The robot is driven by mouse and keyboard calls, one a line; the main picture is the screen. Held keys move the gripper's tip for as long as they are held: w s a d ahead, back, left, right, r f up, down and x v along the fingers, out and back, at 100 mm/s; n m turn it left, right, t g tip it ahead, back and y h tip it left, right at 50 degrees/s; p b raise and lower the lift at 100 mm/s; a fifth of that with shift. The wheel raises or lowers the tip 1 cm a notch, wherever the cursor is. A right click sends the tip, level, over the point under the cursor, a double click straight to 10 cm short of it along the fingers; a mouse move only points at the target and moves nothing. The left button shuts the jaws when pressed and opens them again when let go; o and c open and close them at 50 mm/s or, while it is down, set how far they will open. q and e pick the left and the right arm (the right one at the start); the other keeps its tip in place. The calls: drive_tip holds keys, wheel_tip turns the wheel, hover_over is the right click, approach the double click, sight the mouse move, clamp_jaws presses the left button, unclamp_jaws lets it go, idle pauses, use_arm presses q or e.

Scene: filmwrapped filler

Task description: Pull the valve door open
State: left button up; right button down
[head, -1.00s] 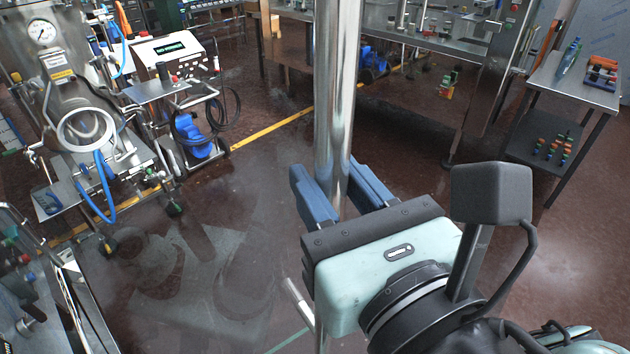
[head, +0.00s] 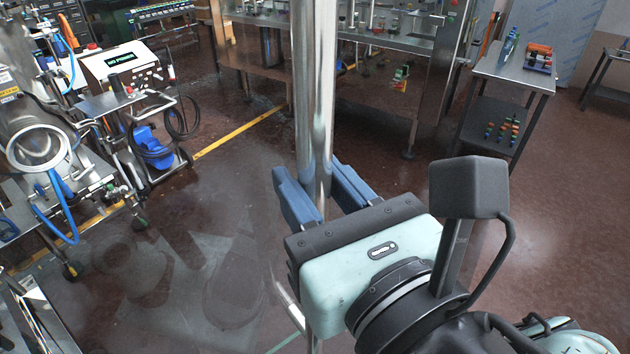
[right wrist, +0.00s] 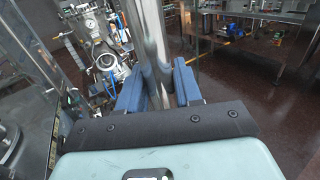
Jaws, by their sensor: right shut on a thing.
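A shiny vertical metal bar (head: 314,95), the door's handle or post, runs down the head view in front of a clear see-through panel. My right gripper (head: 322,196) has its two blue fingers on either side of the bar and is shut on it. In the right wrist view the same bar (right wrist: 152,50) stands upright between the blue fingers (right wrist: 158,90). The door's hinges and any valve are not clearly visible. My left gripper does not show in these views.
A wheeled machine with a display (head: 122,65) and blue hoses stands at the left. A metal workbench (head: 385,95) is at the back. A small side table (head: 515,75) holds tools at the right. Dark floor (head: 570,190) is clear at the right.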

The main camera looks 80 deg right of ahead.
drive_tip(key=c, duration=0.9)
unclamp_jaws()
drive_tip(key=v, duration=1.3)
drive_tip(key=shift+s, duration=0.15)
drive_tip(key=shift+a, duration=0.1)
